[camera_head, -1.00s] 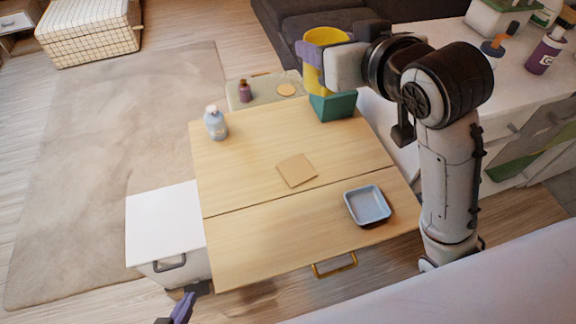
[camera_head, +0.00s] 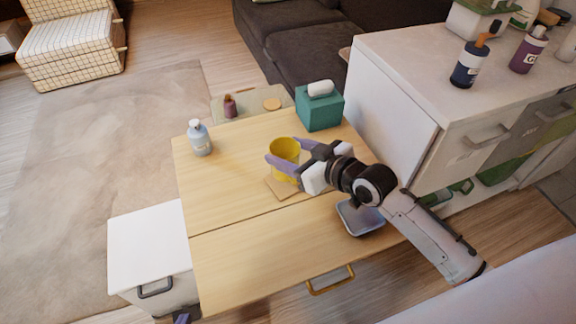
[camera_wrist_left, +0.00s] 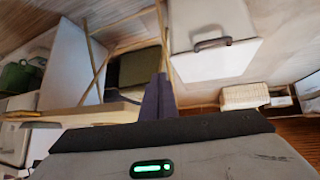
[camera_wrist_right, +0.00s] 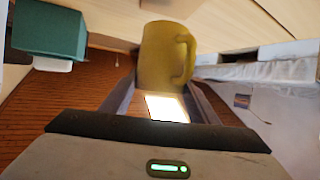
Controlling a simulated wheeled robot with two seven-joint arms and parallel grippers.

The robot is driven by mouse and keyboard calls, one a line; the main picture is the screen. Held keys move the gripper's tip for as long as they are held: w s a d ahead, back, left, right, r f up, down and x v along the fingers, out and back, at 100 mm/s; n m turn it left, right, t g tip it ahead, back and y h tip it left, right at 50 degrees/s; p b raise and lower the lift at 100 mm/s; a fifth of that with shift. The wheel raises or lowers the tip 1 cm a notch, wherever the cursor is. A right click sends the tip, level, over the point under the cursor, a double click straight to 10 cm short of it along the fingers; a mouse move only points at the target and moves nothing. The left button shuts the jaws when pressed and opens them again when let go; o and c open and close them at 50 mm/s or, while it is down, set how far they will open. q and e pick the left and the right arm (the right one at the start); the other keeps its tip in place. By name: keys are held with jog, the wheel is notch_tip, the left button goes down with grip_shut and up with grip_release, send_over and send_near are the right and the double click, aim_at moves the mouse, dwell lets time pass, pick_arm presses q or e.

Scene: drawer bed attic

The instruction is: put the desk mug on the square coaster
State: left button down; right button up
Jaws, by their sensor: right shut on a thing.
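The yellow desk mug (camera_head: 285,150) is held in my right gripper (camera_head: 284,165) above the wooden desk, beside or over the square coaster. Its handle shows at the right in the right wrist view (camera_wrist_right: 160,50), with my fingers at its two sides. The tan square coaster (camera_head: 277,191) lies flat on the desk, partly hidden by the mug and gripper. I cannot tell whether the mug touches it. My left gripper (camera_head: 182,319) is at the bottom edge of the head view, below the desk front; its purple fingers (camera_wrist_left: 158,98) look together and empty.
On the desk (camera_head: 225,185) are a pump bottle (camera_head: 200,140) at back left, a teal tissue box (camera_head: 320,110) at back right, and a blue-grey tray (camera_head: 358,217) under my right arm. A white cabinet (camera_head: 150,245) stands left. The desk's left half is mostly clear.

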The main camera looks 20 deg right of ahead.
jog(key=shift+f+b, duration=0.35)
jog(key=shift+f, duration=1.55)
jog(key=shift+f, duration=0.1)
jog(key=o, duration=1.2)
jog(key=shift+c, duration=0.2)
jog(key=p+v, duration=0.1)
jog(key=v, duration=1.1)
